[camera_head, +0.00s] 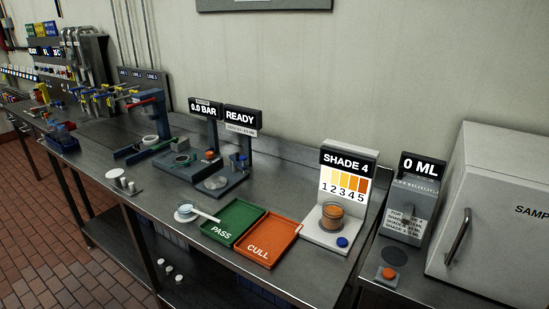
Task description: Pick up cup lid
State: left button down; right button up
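I cannot single out the cup lid with certainty. A small round white and pale blue piece (185,212) lies on the steel table left of the green tray, with a white stick-like piece (205,215) beside or across it. A clear cup (332,217) with orange contents stands on the white base of the SHADE 4 stand. I cannot tell whether it has a lid. A flat grey disc (215,182) sits on the front of the READY station. Neither of my grippers is in view.
A green PASS tray (224,232) and an orange CULL tray (260,252) lie side by side near the table's front edge, both empty. The SHADE 4 sign (347,172), 0 ML device (412,205) and white SAMPLE cabinet (495,215) stand right. Left, the table is crowded.

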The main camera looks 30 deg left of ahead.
aim_at(114, 173)
jog(key=u, duration=2.1)
jog(key=z, duration=1.55)
jog(key=u, duration=1.5)
jog(key=i+j+u, duration=0.25)
jog(key=i, duration=0.35)
jog(key=l, duration=0.1)
